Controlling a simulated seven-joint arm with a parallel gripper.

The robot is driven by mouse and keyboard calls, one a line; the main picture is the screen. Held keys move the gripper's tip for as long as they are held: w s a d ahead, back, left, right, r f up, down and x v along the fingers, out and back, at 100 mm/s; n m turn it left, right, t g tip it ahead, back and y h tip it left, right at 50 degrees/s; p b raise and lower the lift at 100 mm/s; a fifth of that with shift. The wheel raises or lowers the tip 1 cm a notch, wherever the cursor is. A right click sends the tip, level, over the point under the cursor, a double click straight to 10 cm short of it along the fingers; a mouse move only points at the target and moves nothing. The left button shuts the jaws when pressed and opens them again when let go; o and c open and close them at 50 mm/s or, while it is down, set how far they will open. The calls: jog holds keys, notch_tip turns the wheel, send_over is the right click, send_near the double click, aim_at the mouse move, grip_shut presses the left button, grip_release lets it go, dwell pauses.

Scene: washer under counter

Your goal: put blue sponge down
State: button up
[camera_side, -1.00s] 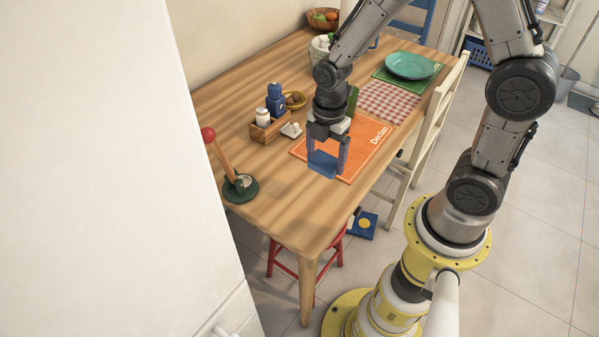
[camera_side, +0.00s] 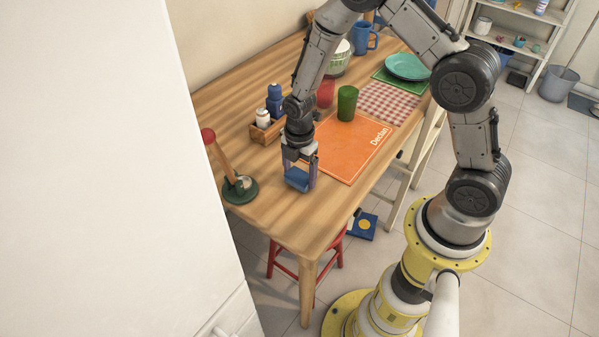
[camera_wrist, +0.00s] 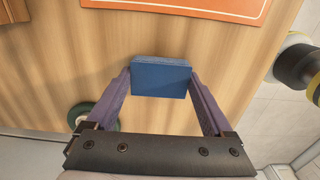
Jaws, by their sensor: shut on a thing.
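The blue sponge (camera_side: 297,179) is a small flat block held between the fingers of my gripper (camera_side: 299,181). In the wrist view the sponge (camera_wrist: 161,77) sits between the two purple-grey fingertips of my gripper (camera_wrist: 161,85), which are shut on it. It is over bare wood of the table (camera_side: 264,210), left of the orange placemat (camera_side: 343,147). I cannot tell whether the sponge touches the tabletop or hangs just above it.
A paper-roll or lever stand with green base (camera_side: 240,189) is to the left. A wooden condiment caddy (camera_side: 265,132) stands behind. A green cup (camera_side: 347,103) and a red cup (camera_side: 325,94) stand by the placemat. The table's near end is bare.

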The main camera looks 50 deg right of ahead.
aim_at(300, 175)
jog(key=o, duration=1.1)
jog(key=shift+f, duration=0.1)
jog(key=shift+c, duration=0.2)
jog(key=s+r+m+t, duration=0.1)
jog(key=s+r+m, duration=0.3)
jog(key=r, duration=0.9)
jog(key=s+r+m+t, duration=0.2)
jog(key=s+r+m, duration=0.2)
jog(key=r, duration=0.9)
jog(key=s+r+m+t, duration=0.2)
jog(key=s+r+m, duration=0.2)
jog(key=s+m, duration=0.6)
jog(key=shift+s+a+r+t, duration=0.15)
jog(key=shift+s+a+t, duration=0.15)
jog(key=shift+s, duration=1.05)
